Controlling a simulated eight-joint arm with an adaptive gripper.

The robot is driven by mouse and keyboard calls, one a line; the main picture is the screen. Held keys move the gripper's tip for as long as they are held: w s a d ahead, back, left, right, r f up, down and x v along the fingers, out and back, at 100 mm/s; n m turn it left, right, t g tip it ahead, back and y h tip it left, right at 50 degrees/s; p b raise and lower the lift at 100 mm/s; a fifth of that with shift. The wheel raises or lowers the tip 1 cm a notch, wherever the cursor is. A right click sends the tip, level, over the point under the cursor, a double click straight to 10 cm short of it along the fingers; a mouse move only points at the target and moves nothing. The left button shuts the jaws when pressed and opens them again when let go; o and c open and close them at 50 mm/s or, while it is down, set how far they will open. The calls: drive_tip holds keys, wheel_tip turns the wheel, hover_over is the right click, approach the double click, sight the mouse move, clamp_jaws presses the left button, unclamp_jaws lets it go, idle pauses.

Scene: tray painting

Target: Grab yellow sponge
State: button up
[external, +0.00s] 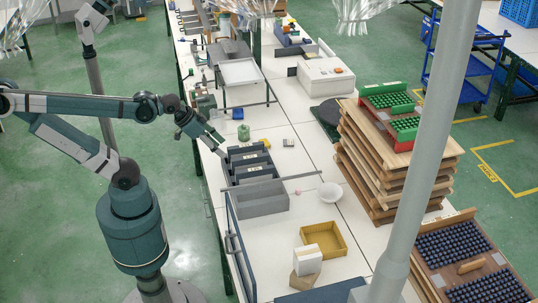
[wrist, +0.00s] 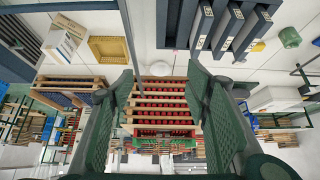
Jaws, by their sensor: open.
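A small yellow piece (external: 266,143), which looks like the yellow sponge, lies on the white table behind the dark grey bins (external: 248,158). It also shows in the wrist view (wrist: 258,46) at the upper right, beside the bins. It is too small to make out its shape. My gripper (external: 220,147) is above the table's left edge, to the left of the yellow piece and apart from it. In the wrist view its two green fingers (wrist: 160,66) are spread wide with nothing between them.
A green round object (external: 244,132) stands near the yellow piece. A grey box (external: 262,199), a white bowl (external: 331,193) and a yellow tray (external: 343,245) are nearer the front. Stacked wooden trays (external: 380,180) and a grey pole (external: 425,150) are on the right.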

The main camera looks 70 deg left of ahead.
drive_tip(key=w+a+r+n+g+y, duration=0.1)
drive_tip(key=w+a+n, duration=0.2)
drive_tip(key=w+a, duration=0.3)
drive_tip(key=w+a+r+n+g, duration=0.15)
drive_tip(key=w+a, duration=0.25)
drive_tip(key=w, duration=0.4)
drive_tip(key=w+a+f+n+g+b, duration=0.2)
drive_tip(key=w+a+f+n, duration=0.45)
drive_tip(key=w+a, duration=0.7)
drive_tip(key=w+a+f+n, duration=0.2)
drive_tip(key=a+f, duration=0.7)
drive_tip(key=w+a+f+n+g, duration=0.1)
drive_tip(key=w+a+f+n, duration=0.1)
drive_tip(key=a+f, duration=0.8)
drive_tip(key=w+a+f+n+g+h+b, duration=0.1)
drive_tip(key=a+f+n, duration=0.3)
drive_tip(key=a+f, duration=0.5)
drive_tip(key=shift+w+a+f+g, duration=0.15)
drive_tip(key=shift+w+f, duration=0.1)
drive_tip(key=shift+w, duration=0.15)
drive_tip(key=shift+w+a+f+g, duration=0.1)
drive_tip(key=shift+w+a+f, duration=0.1)
drive_tip(key=shift+w, duration=0.2)
drive_tip(key=shift+a+f, duration=0.15)
drive_tip(key=shift+f, duration=0.15)
drive_tip(key=shift+f, duration=1.25)
